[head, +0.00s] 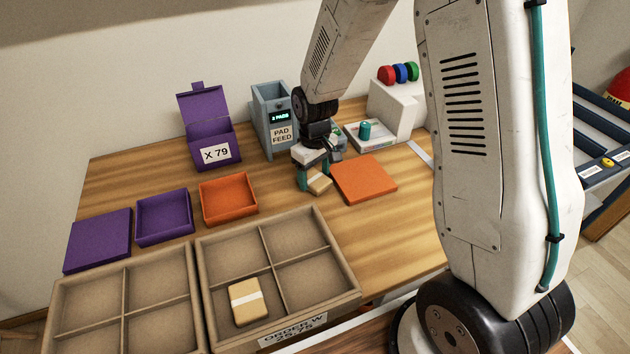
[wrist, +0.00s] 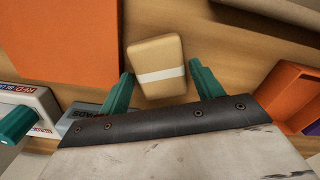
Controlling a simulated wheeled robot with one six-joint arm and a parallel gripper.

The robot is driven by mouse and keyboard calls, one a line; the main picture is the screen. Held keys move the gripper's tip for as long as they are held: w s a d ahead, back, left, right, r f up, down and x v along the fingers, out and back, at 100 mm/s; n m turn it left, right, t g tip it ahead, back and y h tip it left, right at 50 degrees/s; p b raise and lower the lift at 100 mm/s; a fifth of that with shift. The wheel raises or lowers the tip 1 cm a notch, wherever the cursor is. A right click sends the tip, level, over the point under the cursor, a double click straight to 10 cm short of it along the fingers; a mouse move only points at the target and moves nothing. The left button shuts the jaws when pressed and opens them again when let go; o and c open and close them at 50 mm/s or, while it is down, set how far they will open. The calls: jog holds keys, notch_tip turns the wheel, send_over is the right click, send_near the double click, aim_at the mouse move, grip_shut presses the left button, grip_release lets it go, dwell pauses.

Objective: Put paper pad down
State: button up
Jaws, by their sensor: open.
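A tan paper pad (head: 319,184) with a white band lies on the wooden table, just left of the flat orange square. It also shows in the wrist view (wrist: 158,52). My gripper (head: 316,177) is open over it, its teal fingers apart on either side of the pad's near end. In the wrist view I see gaps between the pad and both fingers. A second banded pad (head: 246,308) lies in a front compartment of the right cardboard tray (head: 351,293), which is labelled as an order.
The grey pad feed box (head: 272,105) stands behind my gripper. The orange flat square (head: 364,180) is to its right, an open orange box (head: 228,215) to its left. A purple box (head: 204,120) marked X 79 stands at the back. Three coloured rolls (head: 400,73) sit on a white block.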

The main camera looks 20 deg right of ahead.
jog(key=shift+f, duration=0.15)
jog(key=c, duration=0.8)
